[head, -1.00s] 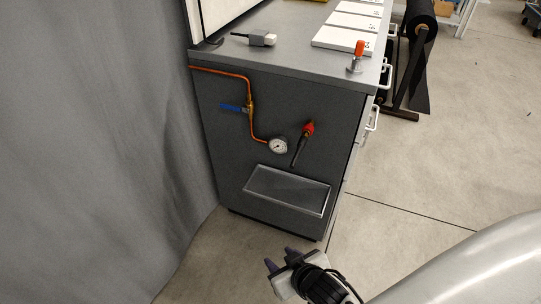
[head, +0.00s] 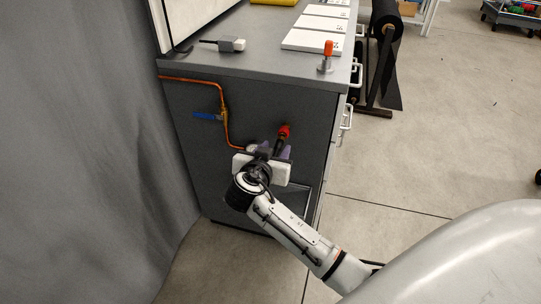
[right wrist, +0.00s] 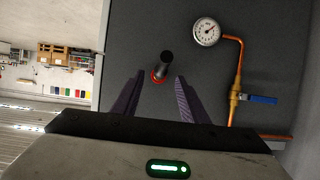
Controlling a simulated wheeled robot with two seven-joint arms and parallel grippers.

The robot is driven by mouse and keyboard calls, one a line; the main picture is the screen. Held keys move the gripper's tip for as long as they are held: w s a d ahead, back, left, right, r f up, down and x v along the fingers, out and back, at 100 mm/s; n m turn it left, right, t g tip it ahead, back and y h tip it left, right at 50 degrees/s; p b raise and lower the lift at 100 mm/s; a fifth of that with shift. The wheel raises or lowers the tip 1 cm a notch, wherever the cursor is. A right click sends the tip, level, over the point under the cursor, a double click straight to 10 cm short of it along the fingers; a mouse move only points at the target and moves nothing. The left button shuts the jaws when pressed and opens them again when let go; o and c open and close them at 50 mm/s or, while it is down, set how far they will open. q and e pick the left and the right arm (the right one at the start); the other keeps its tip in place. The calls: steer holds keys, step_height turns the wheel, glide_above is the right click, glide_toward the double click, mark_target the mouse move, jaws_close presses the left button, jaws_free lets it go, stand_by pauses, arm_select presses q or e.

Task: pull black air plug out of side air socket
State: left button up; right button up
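The red side air socket (head: 284,131) is on the dark side panel of the cabinet. The black air plug (right wrist: 165,61) sits in it and sticks out; the red ring of the socket (right wrist: 158,77) shows at its base in the right wrist view. In the head view the plug (head: 279,146) is partly hidden by my gripper. My right gripper (head: 271,149) is in front of the panel, just below the socket. In the right wrist view its purple fingers (right wrist: 160,84) are apart, one on each side of the plug's line, with nothing held. My left gripper is not in view.
A pressure gauge (right wrist: 206,31) on a copper pipe (head: 226,128) with a blue-handled valve (head: 208,117) is beside the plug. A grey curtain (head: 80,150) hangs at left. Open floor (head: 430,150) lies at right.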

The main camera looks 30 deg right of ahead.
mark_target(278, 146)
steer(key=shift+x, duration=1.9)
jaws_close()
steer(key=shift+s+a+p, duration=0.35)
steer(key=shift+s+a, duration=1.25)
steer(key=shift+a, duration=0.25)
steer(key=shift+s+a, duration=0.15)
